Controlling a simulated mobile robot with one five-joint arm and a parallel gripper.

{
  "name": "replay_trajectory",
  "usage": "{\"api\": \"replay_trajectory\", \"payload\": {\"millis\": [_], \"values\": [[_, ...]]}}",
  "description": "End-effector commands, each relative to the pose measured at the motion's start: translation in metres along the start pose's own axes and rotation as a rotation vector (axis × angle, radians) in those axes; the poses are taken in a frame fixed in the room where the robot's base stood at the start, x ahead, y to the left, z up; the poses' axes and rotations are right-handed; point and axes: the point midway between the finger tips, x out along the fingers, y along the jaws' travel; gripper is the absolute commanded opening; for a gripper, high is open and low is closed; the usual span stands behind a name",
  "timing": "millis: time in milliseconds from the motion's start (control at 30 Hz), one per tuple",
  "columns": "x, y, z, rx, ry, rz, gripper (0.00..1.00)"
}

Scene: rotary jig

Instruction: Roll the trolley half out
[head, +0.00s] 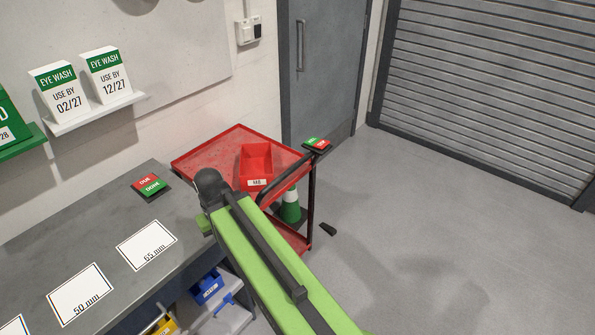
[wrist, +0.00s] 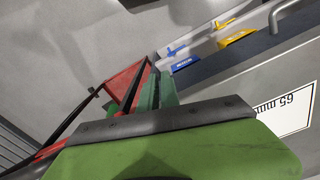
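The red trolley (head: 205,155) stands at the right end of the grey bench in the head view. It has an upper tray, a lower shelf, dark posts and a black handle bar (head: 285,178) on its right side. Part of the trolley (wrist: 122,82) shows red in the wrist view. My green arm hides its near left part in the head view. My gripper is hidden in the head view. In the wrist view its end (wrist: 156,92) seems to lie in front of the trolley, but I cannot tell its opening or whether it touches anything.
A red bin (head: 255,162) marked M8 sits on the upper tray. A green and white cone (head: 290,208) shows below it. A small black wedge (head: 328,229) lies on the floor beside the trolley. The grey bench (head: 95,205) is at left. Floor to the right is clear.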

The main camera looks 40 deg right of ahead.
Motion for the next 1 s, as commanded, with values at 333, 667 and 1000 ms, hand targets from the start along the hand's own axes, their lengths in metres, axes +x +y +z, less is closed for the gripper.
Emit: {"api": "replay_trajectory", "payload": {"millis": [333,667,1000], "values": [[-0.146,0.122,-0.039,0.586,0.059,-0.067,0.41],[-0.257,0.262,-0.044,1.203,0.119,-0.155,0.41],[-0.255,0.279,-0.042,1.286,0.127,-0.169,0.41]]}}
